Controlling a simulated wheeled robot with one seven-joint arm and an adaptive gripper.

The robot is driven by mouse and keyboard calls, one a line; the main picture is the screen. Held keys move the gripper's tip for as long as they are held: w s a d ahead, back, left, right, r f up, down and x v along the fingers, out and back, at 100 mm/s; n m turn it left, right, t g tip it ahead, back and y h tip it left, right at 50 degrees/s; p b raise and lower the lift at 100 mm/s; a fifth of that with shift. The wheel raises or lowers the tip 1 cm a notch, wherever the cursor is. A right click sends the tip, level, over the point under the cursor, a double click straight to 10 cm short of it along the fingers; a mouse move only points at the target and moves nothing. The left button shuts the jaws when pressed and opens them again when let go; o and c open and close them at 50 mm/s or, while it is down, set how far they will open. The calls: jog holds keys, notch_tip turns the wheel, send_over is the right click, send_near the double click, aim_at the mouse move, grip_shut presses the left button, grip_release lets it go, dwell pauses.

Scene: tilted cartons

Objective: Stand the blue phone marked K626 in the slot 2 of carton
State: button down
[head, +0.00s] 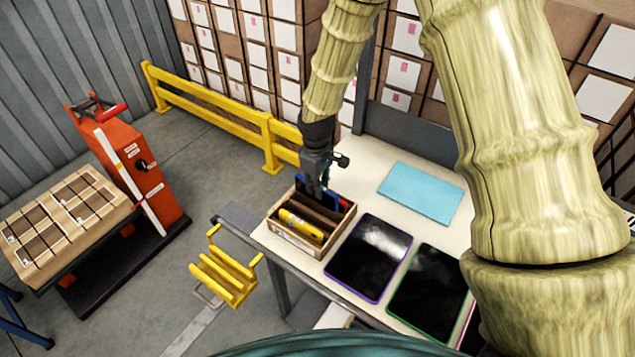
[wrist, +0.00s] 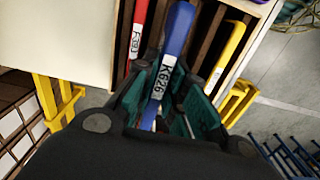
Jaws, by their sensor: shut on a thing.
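The blue phone, labelled K626 (wrist: 176,35), is held between the teal-padded fingers of my gripper (wrist: 168,95) in the wrist view. Its far end reaches over or into the carton; how deep it sits and in which slot, I cannot tell. The carton (head: 291,242) is an open, tilted box with dark dividers on the table. In the head view my gripper (head: 314,190) points down at the carton's back part. A red phone (wrist: 138,30) stands on one side of the blue phone, and a yellow phone (wrist: 229,50) on the other. The yellow phone also shows in the head view (head: 301,224).
The table (head: 360,195) carries a light-blue sheet (head: 420,192) and two dark tablets (head: 369,256) (head: 430,292) right of the carton. A yellow rack (head: 225,275) stands at the table's left end. An orange cart (head: 135,160) and yellow rail (head: 210,113) are farther left.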

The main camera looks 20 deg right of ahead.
aim_at(318, 203)
jog(key=shift+s+f, duration=0.4)
jog(key=shift+w+f+b, duration=0.1)
jog(key=shift+f+b, duration=0.35)
jog(key=shift+f, duration=0.05)
jog(key=shift+f+b, duration=0.95)
jog(key=shift+f, duration=1.2)
jog(key=shift+f, duration=0.3)
jog(key=c, duration=1.4)
grip_release()
jog(key=shift+r, duration=0.1)
notch_tip(318, 203, up, 12)
jog(key=shift+f, duration=0.1)
